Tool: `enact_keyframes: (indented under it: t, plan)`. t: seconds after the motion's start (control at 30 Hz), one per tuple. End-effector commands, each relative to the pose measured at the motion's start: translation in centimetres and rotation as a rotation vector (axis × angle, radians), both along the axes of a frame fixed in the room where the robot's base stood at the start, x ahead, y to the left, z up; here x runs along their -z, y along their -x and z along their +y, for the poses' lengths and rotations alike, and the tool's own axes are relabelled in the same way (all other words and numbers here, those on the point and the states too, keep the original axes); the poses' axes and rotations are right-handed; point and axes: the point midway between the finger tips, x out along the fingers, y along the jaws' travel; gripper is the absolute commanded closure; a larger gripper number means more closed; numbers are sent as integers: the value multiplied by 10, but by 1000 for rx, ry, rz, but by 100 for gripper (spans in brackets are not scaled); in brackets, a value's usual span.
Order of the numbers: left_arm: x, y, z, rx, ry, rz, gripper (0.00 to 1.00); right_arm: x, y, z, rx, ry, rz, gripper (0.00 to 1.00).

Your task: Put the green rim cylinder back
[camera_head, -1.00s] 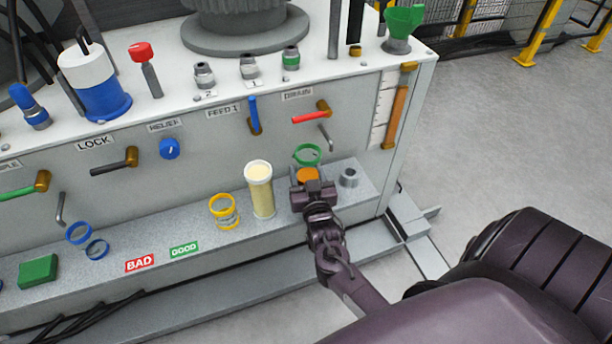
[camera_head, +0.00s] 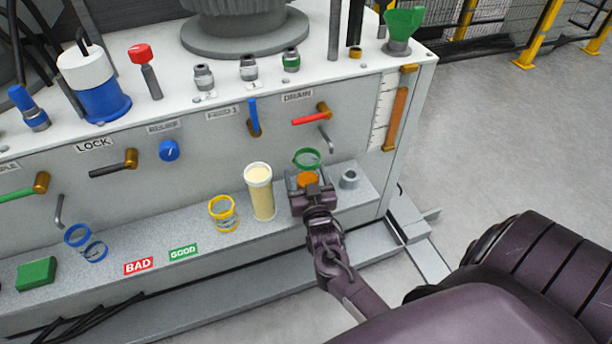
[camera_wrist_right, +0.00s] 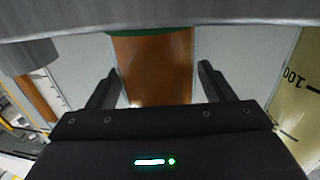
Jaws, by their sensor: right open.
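The green rim cylinder (camera_head: 307,157) stands on the ledge of the machine in the head view. Its green ring is at the top, with orange contents (camera_head: 307,178) below. My right gripper (camera_head: 312,192) is in front of it and hides its lower part. In the right wrist view the orange-brown cylinder (camera_wrist_right: 152,68), with a green edge, appears between the two spread fingers of my right gripper (camera_wrist_right: 158,85). There is a gap on each side, so the gripper is open. I cannot tell how deep the cylinder sits between the fingers. My left gripper is not in view.
A cream-filled cylinder (camera_head: 260,192) stands close left of the gripper. A yellow-rimmed cylinder (camera_head: 223,213) and a blue-ringed one (camera_head: 78,235) stand further left. A red-handled valve (camera_head: 311,117) and a bent spout project above.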

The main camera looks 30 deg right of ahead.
Motion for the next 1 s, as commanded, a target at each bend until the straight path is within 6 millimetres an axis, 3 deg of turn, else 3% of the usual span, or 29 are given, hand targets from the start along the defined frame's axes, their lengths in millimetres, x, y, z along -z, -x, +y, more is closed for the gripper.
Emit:
enact_keyframes:
  t: [0.5,0.77,0.87,1.0]
  plan:
    - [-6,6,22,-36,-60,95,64,1,93,39,-1,-3,7,25]
    - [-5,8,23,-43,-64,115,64,5,105,50,-21,-25,44,25]
    - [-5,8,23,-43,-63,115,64,15,100,65,-78,-81,152,25]
    - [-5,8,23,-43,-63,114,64,37,103,104,-220,-169,412,25]
